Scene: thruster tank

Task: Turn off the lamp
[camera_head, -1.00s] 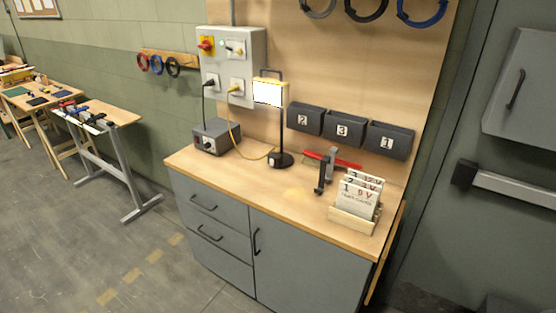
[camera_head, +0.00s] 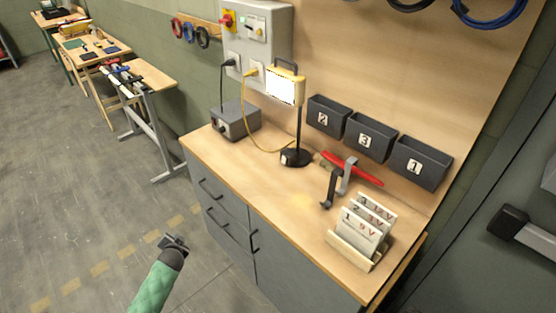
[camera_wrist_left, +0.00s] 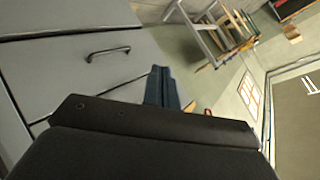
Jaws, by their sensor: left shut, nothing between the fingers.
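A small light-coloured patch shows on the base, too small to make out. A yellow cord runs from the lamp base up to the wall panel. My left gripper (camera_head: 173,240) is shut and empty, in front of the cabinet drawers, below and left of the benchtop, well apart from the lamp. In the left wrist view its dark fingers (camera_wrist_left: 162,88) point past a drawer handle. My right gripper is not in view.
The benchtop (camera_head: 262,183) holds a grey box (camera_head: 236,119), a dark clamp (camera_head: 331,187), a red tool (camera_head: 352,168) and a card holder (camera_head: 357,250). Numbered bins (camera_head: 371,137) hang behind. The benchtop's front left part is clear. Drawer handles (camera_head: 211,190) stick out.

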